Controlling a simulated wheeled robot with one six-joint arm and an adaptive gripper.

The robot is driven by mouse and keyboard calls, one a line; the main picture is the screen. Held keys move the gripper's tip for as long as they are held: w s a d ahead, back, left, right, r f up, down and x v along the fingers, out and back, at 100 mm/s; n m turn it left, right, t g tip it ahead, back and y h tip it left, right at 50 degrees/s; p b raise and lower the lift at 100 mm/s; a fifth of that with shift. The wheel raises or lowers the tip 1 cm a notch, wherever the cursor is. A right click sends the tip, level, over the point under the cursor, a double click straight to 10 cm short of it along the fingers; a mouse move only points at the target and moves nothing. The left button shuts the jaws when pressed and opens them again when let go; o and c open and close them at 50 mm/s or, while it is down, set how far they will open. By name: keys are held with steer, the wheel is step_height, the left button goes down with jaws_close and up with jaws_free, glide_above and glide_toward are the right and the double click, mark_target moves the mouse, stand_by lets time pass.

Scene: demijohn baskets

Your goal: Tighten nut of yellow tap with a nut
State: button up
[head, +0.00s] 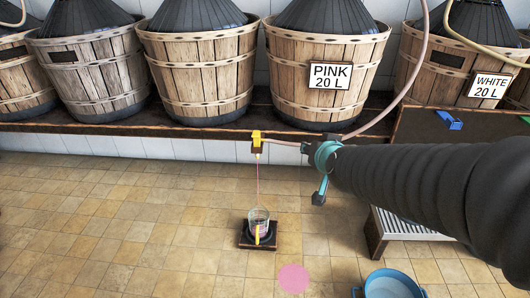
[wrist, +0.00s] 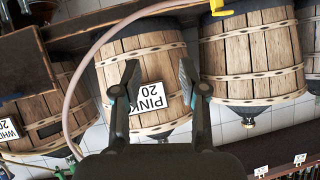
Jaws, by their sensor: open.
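The yellow tap (head: 256,140) is at the front edge of the shelf, at the end of the pink hose (head: 385,110). A thin pink stream falls from it into a glass jar (head: 259,224) on a dark stand. The nut is too small to make out for certain. My gripper (head: 318,190) is to the right of the tap and apart from it, partly seen behind my dark arm. In the wrist view my gripper (wrist: 158,65) has its two fingers spread with nothing between them, facing the PINK 20 L basket (wrist: 145,60).
Wooden baskets with dark tops line the shelf; the PINK 20 L basket (head: 318,62) and WHITE 20 L basket (head: 455,60) are labelled. A blue tub (head: 392,285), a pink round patch (head: 293,278) and a slatted bench (head: 410,225) are nearby. The left floor is clear.

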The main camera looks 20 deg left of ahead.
steer(key=w+a+f+t+b, duration=0.3)
steer(key=w+a+f, duration=0.2)
steer(key=a+f, duration=0.55)
steer(key=t+h+b, duration=0.2)
steer(key=t+h, duration=0.1)
steer(key=t, duration=0.1)
glide_toward(257, 156)
steer(key=shift+m, duration=0.4)
steer(key=w, duration=0.7)
steer(key=w+a, duration=0.1)
steer(key=w, duration=0.3)
steer(key=shift+r, duration=0.25)
steer(key=shift+s, duration=0.1)
jaws_close()
